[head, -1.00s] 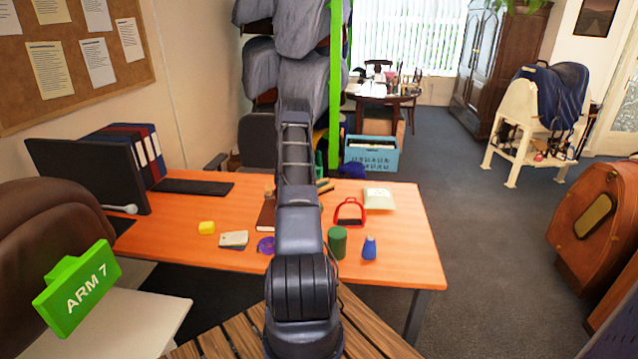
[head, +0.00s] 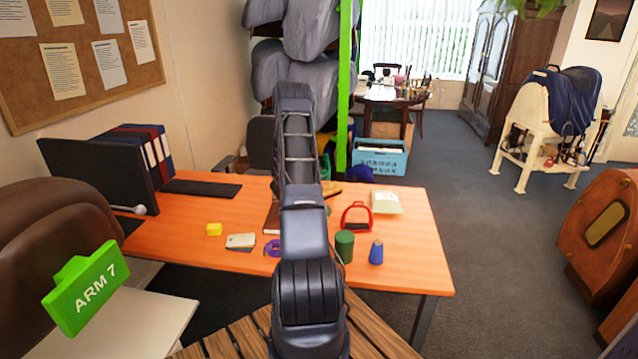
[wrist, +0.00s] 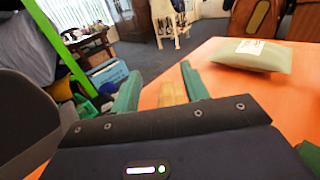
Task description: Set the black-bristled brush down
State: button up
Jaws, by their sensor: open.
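My gripper's two green fingers are spread apart in the wrist view (wrist: 160,78). Between and just beyond them lies a light wooden piece (wrist: 172,94), likely the brush, at the orange desk's edge. No black bristles can be made out on it, and I cannot tell whether a finger touches it. In the head view a tan piece of the brush (head: 331,189) shows on the far side of the desk (head: 190,240), just right of my arm. My arm hides most of the gripper there.
A pale green packet (head: 386,202), red stirrup (head: 357,217), green cylinder (head: 345,246) and blue bottle (head: 376,252) stand right of my arm. A yellow block (head: 214,229), cards (head: 240,241) and purple ring (head: 272,247) lie left. A green post (head: 344,90) rises behind the desk.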

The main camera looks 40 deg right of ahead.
jog(key=w+a+r+n+t+y, duration=0.3)
jog(key=w+a+r+n+t, duration=0.15)
jog(key=a+r+n, duration=0.4)
jog(key=w+a+r+n+t+y, duration=0.2)
jog(key=w+a+r+n+t, duration=0.25)
jog(key=r, duration=0.65)
jog(key=s+a+r+n+t+y, duration=0.2)
jog(key=s+a+r+n+y, duration=0.15)
jog(key=a+r+n, duration=0.5)
jog(key=s+a+r+n+t+y, duration=0.15)
jog(key=a+r+n+y, duration=0.35)
jog(key=a, duration=0.6)
jog(key=s+a+r+n+g+y, duration=0.1)
jog(key=s+a+r+n+y, duration=0.1)
jog(key=s+a+n, duration=0.6)
jog(key=s+a+r+n+g+y, duration=0.25)
jog(key=s+a+n, duration=0.4)
jog(key=s, duration=0.35)
jog(key=s+a+f+n+g, duration=0.1)
jog(key=s+n, duration=0.5)
jog(key=s, duration=0.7)
jog(key=s+a+f+n+g, duration=0.1)
jog(key=s+f+n+g, duration=0.1)
jog(key=s+n, duration=0.5)
jog(key=s+g, duration=0.1)
jog(key=s, duration=0.5)
jog(key=shift+s+a+f, duration=0.3)
jog(key=shift+f, duration=0.1)
